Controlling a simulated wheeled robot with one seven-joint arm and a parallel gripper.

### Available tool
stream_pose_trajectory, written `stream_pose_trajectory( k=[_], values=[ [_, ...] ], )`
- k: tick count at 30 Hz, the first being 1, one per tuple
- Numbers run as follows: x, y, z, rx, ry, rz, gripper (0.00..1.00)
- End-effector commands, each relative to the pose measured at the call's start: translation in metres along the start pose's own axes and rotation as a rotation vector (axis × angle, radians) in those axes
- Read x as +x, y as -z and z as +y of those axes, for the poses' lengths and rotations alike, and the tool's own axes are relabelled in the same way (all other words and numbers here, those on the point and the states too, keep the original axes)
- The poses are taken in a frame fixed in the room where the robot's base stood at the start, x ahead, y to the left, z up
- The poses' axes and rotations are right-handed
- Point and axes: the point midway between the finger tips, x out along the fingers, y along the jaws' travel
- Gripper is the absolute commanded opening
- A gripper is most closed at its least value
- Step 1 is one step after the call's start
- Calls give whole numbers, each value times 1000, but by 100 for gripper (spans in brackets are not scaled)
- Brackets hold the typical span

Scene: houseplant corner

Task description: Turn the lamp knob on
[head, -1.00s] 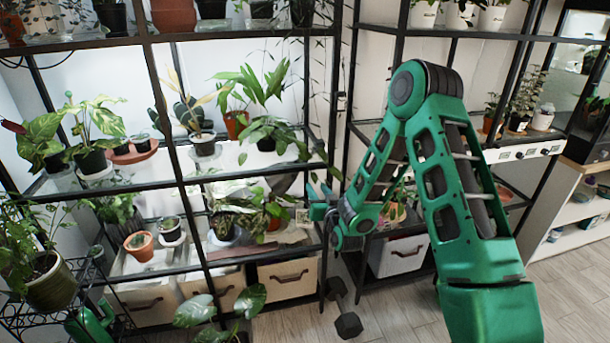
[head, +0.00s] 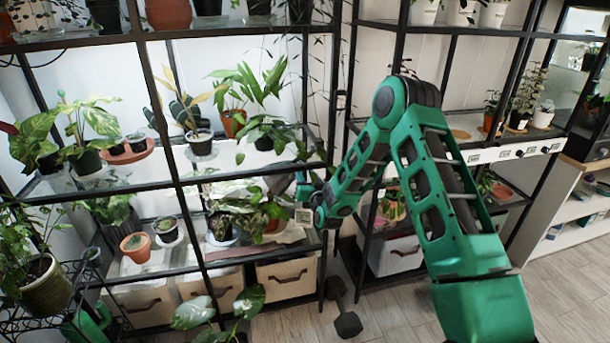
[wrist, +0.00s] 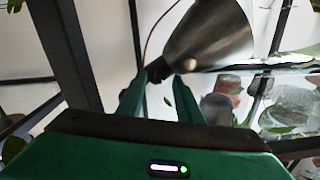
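The lamp (wrist: 208,35) has a brushed grey metal cone shade, large at the top of the wrist view, and a thin cord rises behind it. In the head view its grey shade (head: 279,183) is partly hidden among the leaves on the middle shelf. A small dark part (wrist: 158,69) at the shade's narrow end may be the lamp knob; I cannot tell for sure. My gripper (wrist: 161,76) is open, its two green fingers apart, with their tips around or just short of that dark part. Contact is unclear. In the head view my gripper (head: 304,190) is small beside the lamp.
A black shelf post (wrist: 75,55) stands close on the left in the wrist view. Potted plants (head: 240,212) crowd the shelf left of my gripper. A dumbbell (head: 346,322) lies on the floor. A white strip with dark knobs (head: 505,154) runs along the right shelf.

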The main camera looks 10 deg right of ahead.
Motion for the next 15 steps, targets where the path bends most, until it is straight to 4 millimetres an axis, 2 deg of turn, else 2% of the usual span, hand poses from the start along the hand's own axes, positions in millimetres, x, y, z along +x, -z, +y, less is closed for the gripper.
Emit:
stream_pose_trajectory(
  k=[4, 12, 15],
  values=[
    [7, 0, 0, 0, 0, 1, 32],
    [8, 0, 0, 0, 1, 0, 32],
    [8, 0, 0, 0, 1, 0, 9]
  ],
)
